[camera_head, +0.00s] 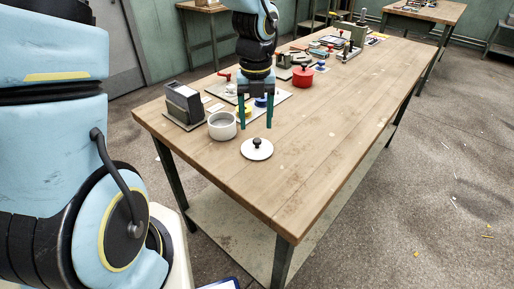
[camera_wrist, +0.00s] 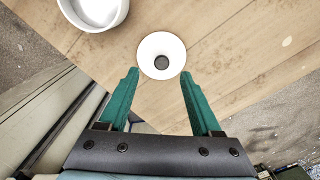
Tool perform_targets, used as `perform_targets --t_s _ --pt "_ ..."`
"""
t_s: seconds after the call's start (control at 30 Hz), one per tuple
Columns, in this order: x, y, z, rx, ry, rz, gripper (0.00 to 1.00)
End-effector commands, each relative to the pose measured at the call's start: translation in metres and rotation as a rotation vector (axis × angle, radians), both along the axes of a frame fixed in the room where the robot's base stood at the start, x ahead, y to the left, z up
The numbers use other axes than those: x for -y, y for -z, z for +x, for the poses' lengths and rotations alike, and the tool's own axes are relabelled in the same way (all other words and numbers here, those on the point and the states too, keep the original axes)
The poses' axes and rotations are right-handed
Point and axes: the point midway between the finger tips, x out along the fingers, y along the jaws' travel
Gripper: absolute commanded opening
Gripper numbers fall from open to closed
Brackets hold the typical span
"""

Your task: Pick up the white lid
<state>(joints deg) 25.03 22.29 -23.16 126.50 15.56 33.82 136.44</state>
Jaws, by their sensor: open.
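The white lid (camera_head: 257,150) lies flat on the wooden table, with a dark round knob (camera_head: 257,142) at its centre. In the wrist view the white lid (camera_wrist: 152,47) lies just beyond the fingertips, roughly centred between them. My gripper (camera_head: 256,126) points down over the table, with its two green fingers spread and nothing between them. In the wrist view my gripper (camera_wrist: 158,72) is also open. The lid is apart from the fingers.
A white pot (camera_head: 222,126) stands left of the lid; it also shows in the wrist view (camera_wrist: 68,8). A dark box-shaped device (camera_head: 184,103) is behind the pot. A red pot (camera_head: 302,78) and other items stand farther back. The table's right side is clear.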

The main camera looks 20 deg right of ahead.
Motion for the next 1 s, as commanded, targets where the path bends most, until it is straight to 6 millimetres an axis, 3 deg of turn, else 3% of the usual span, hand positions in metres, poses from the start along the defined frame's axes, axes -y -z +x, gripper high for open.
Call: perform_targets --t_s 0.4,0.7,1.0 --pt "0.002 0.049 -0.003 -0.003 -0.001 0.002 0.65" --pt "0.002 0.054 -0.002 0.000 -0.002 0.000 0.65" --pt "0.002 0.054 -0.002 0.000 -0.002 0.000 0.33"
